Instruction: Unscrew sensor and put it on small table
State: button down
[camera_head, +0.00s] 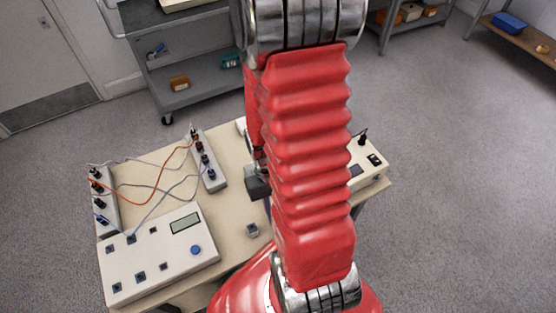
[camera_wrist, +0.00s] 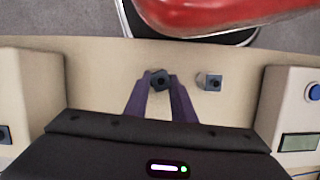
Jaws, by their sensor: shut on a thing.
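A small dark cube-shaped sensor (camera_wrist: 161,79) with a round black top sits between the purple fingertips of my gripper (camera_wrist: 160,83) in the wrist view. The gripper is shut on it, over the beige small table (camera_wrist: 103,80); I cannot tell whether the sensor touches the tabletop. In the head view my gripper (camera_head: 266,206) is partly behind my red arm, and the held sensor is hidden. A second, similar grey cube (camera_wrist: 212,82) stands on the table beside the gripper; it also shows in the head view (camera_head: 252,230).
A white control box (camera_head: 160,255) with a display and blue knob stands at the table's front left. Terminal strips (camera_head: 208,160) with cables lie behind it. Another white box (camera_head: 368,165) is at the right. A grey cart (camera_head: 190,65) stands behind.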

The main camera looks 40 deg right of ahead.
jog(key=shift+f, duration=0.15)
jog(key=c, duration=1.4)
grip_release()
jog(key=shift+v, duration=2.45)
jog(key=shift+w, duration=0.1)
jog(key=v, duration=1.3)
jog(key=shift+r, duration=0.35)
jog(key=shift+d, duration=0.15)
